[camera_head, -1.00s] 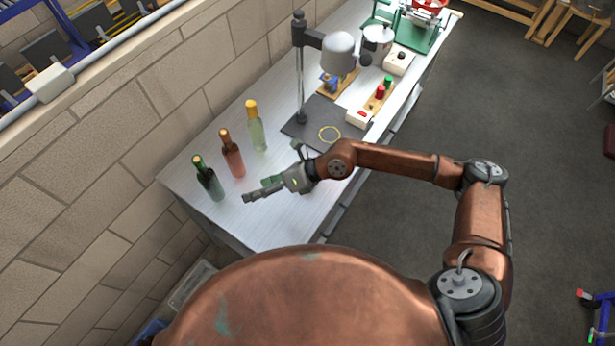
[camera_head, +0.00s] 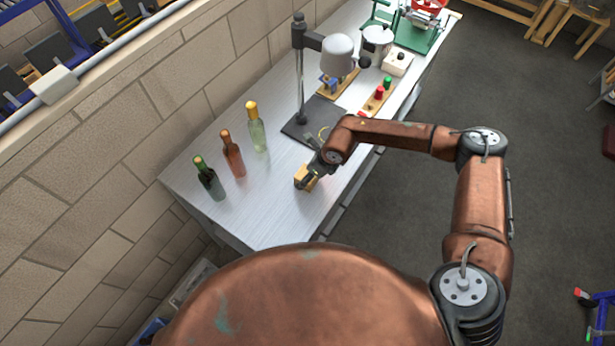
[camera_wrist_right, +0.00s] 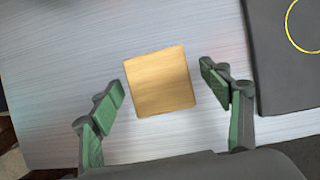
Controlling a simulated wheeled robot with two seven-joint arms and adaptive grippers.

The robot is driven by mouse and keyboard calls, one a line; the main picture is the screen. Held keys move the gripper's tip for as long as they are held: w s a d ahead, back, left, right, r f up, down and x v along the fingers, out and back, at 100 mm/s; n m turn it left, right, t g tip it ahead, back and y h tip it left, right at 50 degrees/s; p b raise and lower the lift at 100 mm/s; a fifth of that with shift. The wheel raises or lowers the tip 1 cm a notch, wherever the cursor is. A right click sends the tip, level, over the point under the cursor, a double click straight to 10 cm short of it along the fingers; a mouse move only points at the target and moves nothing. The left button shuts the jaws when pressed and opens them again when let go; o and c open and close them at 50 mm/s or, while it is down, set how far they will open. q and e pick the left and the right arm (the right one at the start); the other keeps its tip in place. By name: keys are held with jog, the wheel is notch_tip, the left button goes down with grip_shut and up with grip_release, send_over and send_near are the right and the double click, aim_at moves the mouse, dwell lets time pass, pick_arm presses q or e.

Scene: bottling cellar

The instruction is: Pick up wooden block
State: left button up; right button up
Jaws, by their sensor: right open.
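The wooden block (camera_head: 302,174) is a small light-brown cube on the white table, partly hidden by my right gripper in the head view. In the right wrist view the block (camera_wrist_right: 159,81) shows its square face, slightly turned, between the two green-padded fingers. My right gripper (camera_wrist_right: 161,86) is open, with a gap on each side of the block. In the head view the right gripper (camera_head: 310,177) is over the block, pointing down. My left gripper is not in view.
Three bottles, dark green (camera_head: 210,180), reddish (camera_head: 233,156) and pale green (camera_head: 256,130), stand left of the block. The table's front left part (camera_head: 258,215) is clear.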

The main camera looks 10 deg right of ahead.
jog(key=shift+w+a+f, duration=0.1)
jog(key=shift+f, duration=0.35)
jog(key=c, duration=1.4)
jog(key=shift+o, duration=0.2)
jog(key=shift+r, duration=0.15)
